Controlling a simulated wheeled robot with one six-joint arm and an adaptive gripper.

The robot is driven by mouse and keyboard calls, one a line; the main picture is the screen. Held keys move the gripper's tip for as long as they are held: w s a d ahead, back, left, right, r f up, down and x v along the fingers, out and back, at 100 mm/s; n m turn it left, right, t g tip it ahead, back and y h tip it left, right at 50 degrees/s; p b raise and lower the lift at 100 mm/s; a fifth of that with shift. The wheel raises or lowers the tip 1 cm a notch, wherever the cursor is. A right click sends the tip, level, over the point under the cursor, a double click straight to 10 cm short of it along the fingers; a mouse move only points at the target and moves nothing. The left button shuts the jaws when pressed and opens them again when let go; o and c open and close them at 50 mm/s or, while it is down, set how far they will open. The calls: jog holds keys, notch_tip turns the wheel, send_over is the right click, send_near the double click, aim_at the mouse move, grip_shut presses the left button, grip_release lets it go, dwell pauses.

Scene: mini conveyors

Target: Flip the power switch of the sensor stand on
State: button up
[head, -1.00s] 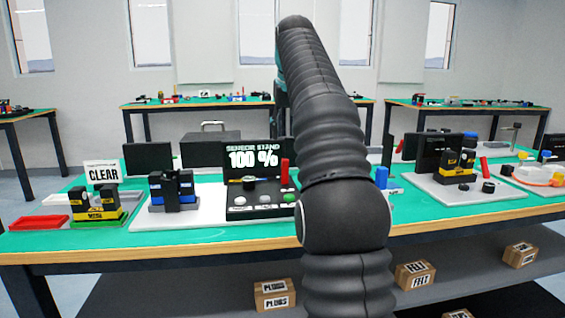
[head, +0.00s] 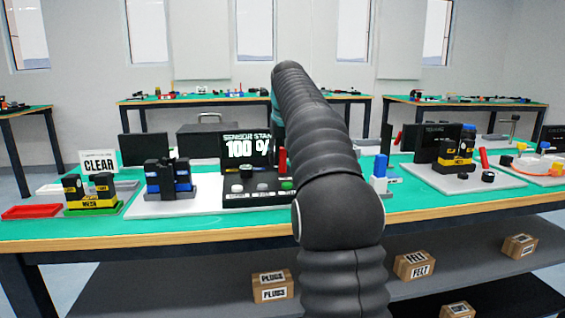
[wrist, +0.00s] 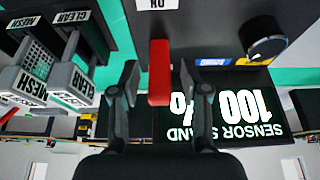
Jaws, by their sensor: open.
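The sensor stand (head: 259,190) is on the bench, with a black screen (head: 235,150) reading SENSOR STAND 100 %. Its red power switch lever (head: 282,161) stands up at the screen's right, beside my arm. In the wrist view, which is upside down, the red lever (wrist: 159,72) shows between the two fingers of my gripper (wrist: 164,82). The fingers are apart, with a visible gap on each side of the lever. A white label (wrist: 157,4), seemingly ON, shows at the top edge. My arm hides the gripper in the head view.
A blue-and-black fixture (head: 168,178) and a yellow-and-black one (head: 88,190) stand left of the stand. A blue-and-white block (head: 380,178) stands to the right. A black knob (wrist: 267,48) is near the lever in the wrist view.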

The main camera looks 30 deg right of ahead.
jog(key=shift+w+f, duration=0.15)
jog(key=shift+f, duration=0.25)
grip_shut()
jog(key=shift+f, duration=0.1)
jog(key=b, duration=0.2)
jog(key=t+b, duration=0.1)
jog(key=b, duration=0.1)
jog(key=shift+s+f+t, duration=0.3)
jog(key=t+b, duration=0.1)
jog(key=b, duration=0.1)
jog(key=t+h+b, duration=0.1)
jog(key=b, duration=0.2)
jog(key=shift+s+a, duration=0.1)
jog(key=shift+s, duration=0.2)
jog(key=shift+s+r+t+b, duration=0.1)
jog(key=shift+r+t+b, duration=0.1)
jog(key=shift+t+b, duration=0.4)
jog(key=shift+r, duration=0.1)
